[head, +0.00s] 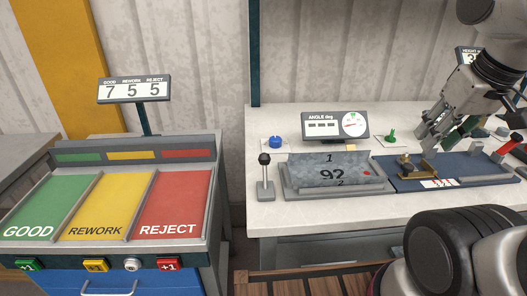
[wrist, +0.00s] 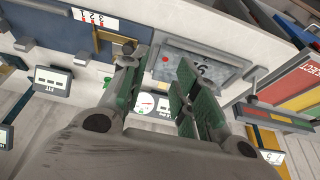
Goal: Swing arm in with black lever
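A lever with a black ball knob (head: 264,159) stands upright on a small grey base at the left of the white bench, just left of the grey panel tray (head: 335,190). In the tray lies a grey sheet (head: 334,171) marked 1, 92 and 2, with a red dot. A brass fixture (head: 422,168) with a dark knob stands on the blue mat right of the tray.
An angle display (head: 336,125) stands behind the tray, between a blue knob (head: 276,142) and a green knob (head: 391,136). Red-handled parts (head: 510,143) stand at the right. The GOOD, REWORK and REJECT sorting stand (head: 97,205) is at the left, across a floor gap.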

